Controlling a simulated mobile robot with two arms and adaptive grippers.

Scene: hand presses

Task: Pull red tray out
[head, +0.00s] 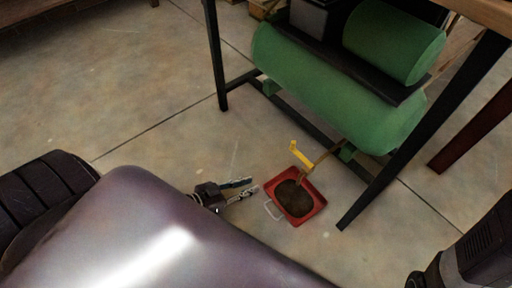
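The red tray (318,204) sits on the concrete floor, at the front edge of the table frame. It holds a dark brown patch, and a pale wire handle (272,210) sticks out from its left side. My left gripper (248,187) is just left of the tray, its two fingers apart and pointing toward it. The gripper is empty and a small gap separates it from the tray and handle. My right gripper is not visible; only a part of my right arm shows at the lower right.
A green tank (330,97) with a pipe and yellow lever (301,154) hangs above and behind the tray. Black table legs (216,60) stand left and right (385,178) of it.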

